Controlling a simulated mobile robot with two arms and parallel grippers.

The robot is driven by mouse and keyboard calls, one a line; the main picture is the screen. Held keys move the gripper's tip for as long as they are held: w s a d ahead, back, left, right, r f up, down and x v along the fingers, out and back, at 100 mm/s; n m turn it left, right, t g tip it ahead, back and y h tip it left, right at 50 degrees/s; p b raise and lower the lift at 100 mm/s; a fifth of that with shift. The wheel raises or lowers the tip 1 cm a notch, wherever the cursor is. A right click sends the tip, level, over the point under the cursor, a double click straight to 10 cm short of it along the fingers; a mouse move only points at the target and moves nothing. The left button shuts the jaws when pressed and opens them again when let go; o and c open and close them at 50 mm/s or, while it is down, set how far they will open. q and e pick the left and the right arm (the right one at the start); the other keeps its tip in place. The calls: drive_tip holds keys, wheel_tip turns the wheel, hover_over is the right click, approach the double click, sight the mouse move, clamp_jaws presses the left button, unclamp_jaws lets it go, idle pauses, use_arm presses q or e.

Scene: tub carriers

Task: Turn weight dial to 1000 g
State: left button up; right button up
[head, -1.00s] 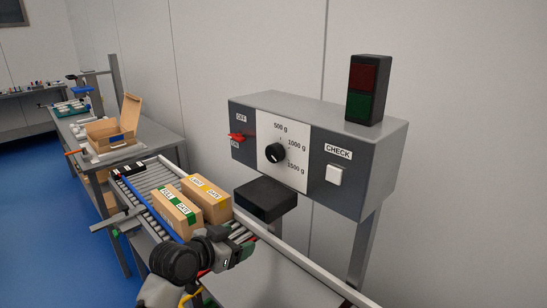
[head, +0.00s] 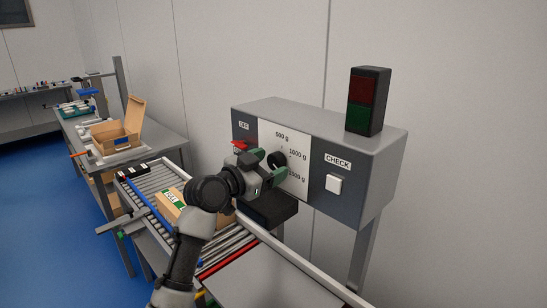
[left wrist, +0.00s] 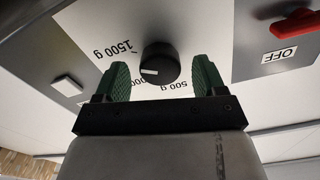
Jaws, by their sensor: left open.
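The weight dial (head: 278,159) is a round black knob on the white plate of the grey control box (head: 360,190). In the left wrist view the dial (left wrist: 161,63) appears upside down, with a white mark on its face toward the 1500 g and 1000 g side; the exact setting is hard to tell. The 1000 g label (head: 298,154) shows in the head view. My left gripper (head: 270,166) is open, its green fingers on either side of the dial with gaps in the left wrist view (left wrist: 160,64). My right gripper is out of view.
A red switch (head: 240,145) sits left of the dial and a white CHECK button (head: 334,184) right of it. A red-green lamp (head: 368,101) tops the box. A black block (head: 270,210) juts out below. A carton (head: 169,204) stands on the roller conveyor (head: 150,187).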

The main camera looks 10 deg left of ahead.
use_arm(q)
drive_tip(key=shift+x, duration=0.85)
drive_tip(key=shift+c, duration=0.2)
drive_tip(key=c, duration=0.9)
